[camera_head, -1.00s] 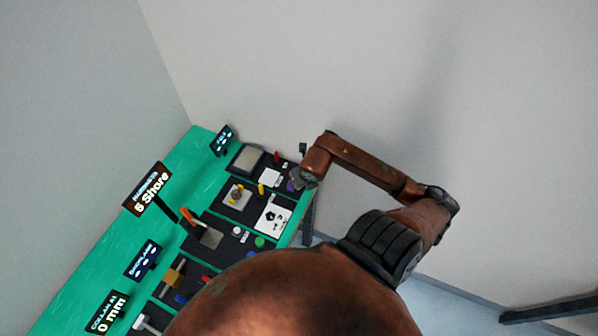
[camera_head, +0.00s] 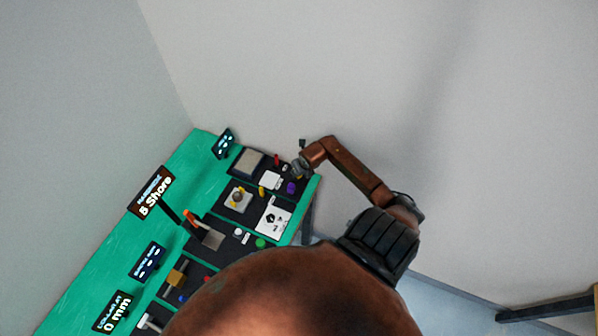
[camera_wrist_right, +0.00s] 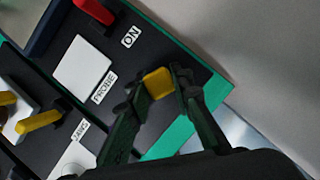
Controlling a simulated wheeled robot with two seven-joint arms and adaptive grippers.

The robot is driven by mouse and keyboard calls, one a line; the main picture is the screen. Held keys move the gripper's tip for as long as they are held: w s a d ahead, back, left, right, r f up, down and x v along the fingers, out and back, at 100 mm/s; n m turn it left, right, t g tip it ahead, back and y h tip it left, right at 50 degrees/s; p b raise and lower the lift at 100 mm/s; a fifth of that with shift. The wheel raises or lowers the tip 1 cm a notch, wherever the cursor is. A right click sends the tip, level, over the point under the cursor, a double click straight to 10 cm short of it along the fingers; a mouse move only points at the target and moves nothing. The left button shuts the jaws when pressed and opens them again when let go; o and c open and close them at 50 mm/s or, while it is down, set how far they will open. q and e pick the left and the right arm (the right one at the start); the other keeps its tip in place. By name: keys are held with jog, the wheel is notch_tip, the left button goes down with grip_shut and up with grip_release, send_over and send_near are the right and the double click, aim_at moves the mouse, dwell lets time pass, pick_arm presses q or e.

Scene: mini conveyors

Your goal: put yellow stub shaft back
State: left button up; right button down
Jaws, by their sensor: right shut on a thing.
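My right gripper (camera_wrist_right: 160,95) is shut on a small yellow block-like piece, which I take as the yellow stub shaft (camera_wrist_right: 158,82). The piece sits between the dark green fingertips, over the dark mat near the green table edge; I cannot tell whether it touches the mat. In the head view my right gripper (camera_head: 299,168) is at the right end of the top station, and the shaft cannot be made out there. My left gripper is not in view.
Another yellow piece (camera_wrist_right: 39,121) is at left. A purple piece (camera_head: 291,187) sits near the table edge. More stations and signs line the green table (camera_head: 85,285).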

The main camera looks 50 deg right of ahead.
jog(key=shift+f, duration=0.45)
jog(key=shift+f, duration=0.1)
jog(key=c, duration=1.7)
grip_release()
jog(key=shift+r, duration=0.5)
jog(key=b+v, duration=0.1)
jog(key=v, duration=1)
jog(key=shift+s+r, duration=0.1)
jog(key=shift+s, duration=0.05)
